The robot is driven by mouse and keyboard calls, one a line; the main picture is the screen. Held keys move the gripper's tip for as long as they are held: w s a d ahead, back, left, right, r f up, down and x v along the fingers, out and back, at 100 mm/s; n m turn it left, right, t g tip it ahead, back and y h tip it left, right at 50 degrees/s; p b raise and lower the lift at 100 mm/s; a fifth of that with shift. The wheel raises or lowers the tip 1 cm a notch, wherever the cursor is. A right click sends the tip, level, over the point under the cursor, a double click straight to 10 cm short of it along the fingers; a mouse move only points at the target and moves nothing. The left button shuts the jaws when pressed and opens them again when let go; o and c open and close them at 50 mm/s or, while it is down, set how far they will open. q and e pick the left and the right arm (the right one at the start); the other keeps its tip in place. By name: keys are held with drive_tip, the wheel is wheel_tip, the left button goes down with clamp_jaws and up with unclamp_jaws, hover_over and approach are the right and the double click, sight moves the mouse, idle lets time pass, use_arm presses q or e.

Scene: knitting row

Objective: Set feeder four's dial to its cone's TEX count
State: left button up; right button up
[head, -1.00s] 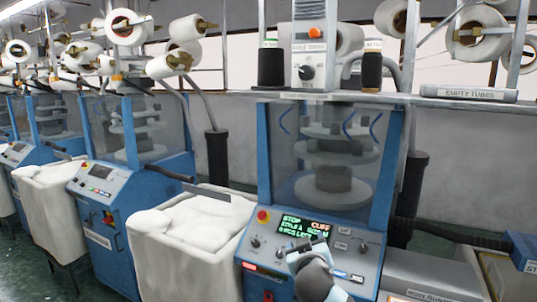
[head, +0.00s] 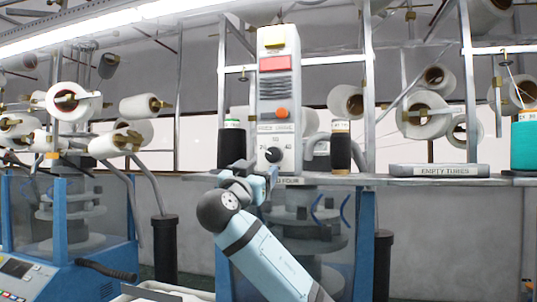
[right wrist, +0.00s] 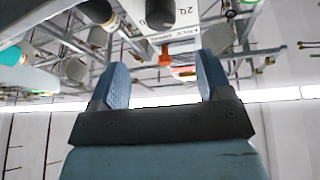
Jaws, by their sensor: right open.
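A white feeder box (head: 276,100) stands on the shelf in the head view. It carries a black dial knob (head: 274,154) low on its front, with small numbers around it that I cannot read surely. The knob also shows in the right wrist view (right wrist: 160,15), beyond and above the fingertips. My right gripper (head: 252,182) is just below and left of the knob, apart from it. Its two blue fingers stand wide apart and empty in the right wrist view (right wrist: 162,68). Dark cones stand left (head: 231,142) and right (head: 340,147) of the box; their labels are too small to read. My left gripper is out of view.
An orange button (head: 281,113) sits above the dial. A grey EMPTY TUBES box (head: 440,170) and a teal cone (head: 525,137) stand on the shelf to the right. Metal posts and white spools surround the feeder. A blue knitting machine (head: 362,240) is below.

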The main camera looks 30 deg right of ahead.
sight(272, 155)
drive_tip(key=p+x, duration=0.2)
drive_tip(key=x, duration=0.7)
drive_tip(key=shift+w+d+r+p, duration=0.1)
drive_tip(key=shift+w+d+p, duration=0.1)
drive_tip(key=shift+p, duration=0.2)
drive_tip(key=shift+w+d, duration=0.2)
drive_tip(key=shift+d, duration=0.05)
drive_tip(key=c, duration=0.9)
